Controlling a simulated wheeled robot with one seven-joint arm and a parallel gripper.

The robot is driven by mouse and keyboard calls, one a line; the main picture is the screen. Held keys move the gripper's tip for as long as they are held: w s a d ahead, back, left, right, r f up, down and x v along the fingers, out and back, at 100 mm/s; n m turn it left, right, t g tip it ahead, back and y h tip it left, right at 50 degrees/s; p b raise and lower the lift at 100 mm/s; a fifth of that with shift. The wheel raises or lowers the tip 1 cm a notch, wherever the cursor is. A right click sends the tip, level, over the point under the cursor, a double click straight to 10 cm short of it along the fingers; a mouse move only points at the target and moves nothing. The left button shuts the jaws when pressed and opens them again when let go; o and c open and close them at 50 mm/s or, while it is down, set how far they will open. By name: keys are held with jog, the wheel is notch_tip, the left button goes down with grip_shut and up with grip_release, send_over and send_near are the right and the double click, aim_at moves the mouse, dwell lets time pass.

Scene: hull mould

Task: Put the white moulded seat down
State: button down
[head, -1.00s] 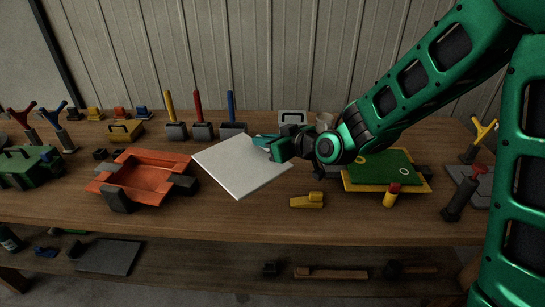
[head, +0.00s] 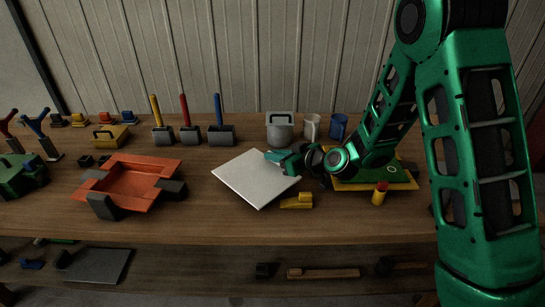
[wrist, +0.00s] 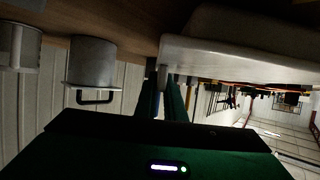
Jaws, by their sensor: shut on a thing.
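The white moulded seat (head: 254,179) is a flat, pale square panel in the head view. My gripper (head: 284,160) is shut on its right edge, with my arm reaching in from the right. The seat looks low over the middle of the wooden table; whether it touches the table I cannot tell. In the wrist view the seat (wrist: 235,58) spans the upper right as a thick white slab, and my gripper's fingers (wrist: 163,95) meet its left end.
An orange tray (head: 133,183) stands left of the seat. A yellow block (head: 297,201) lies close to its front right corner. A green-topped yellow board (head: 385,174) is to the right. A grey pot (head: 280,128), mugs and coloured-handled tools line the back.

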jog(key=shift+f, duration=0.15)
jog(key=c, duration=1.8)
grip_release()
jog(key=shift+c, duration=0.2)
notch_tip(320, 180, up, 5)
send_over(301, 178)
jog(key=shift+a+f, duration=0.1)
jog(key=shift+f, duration=0.05)
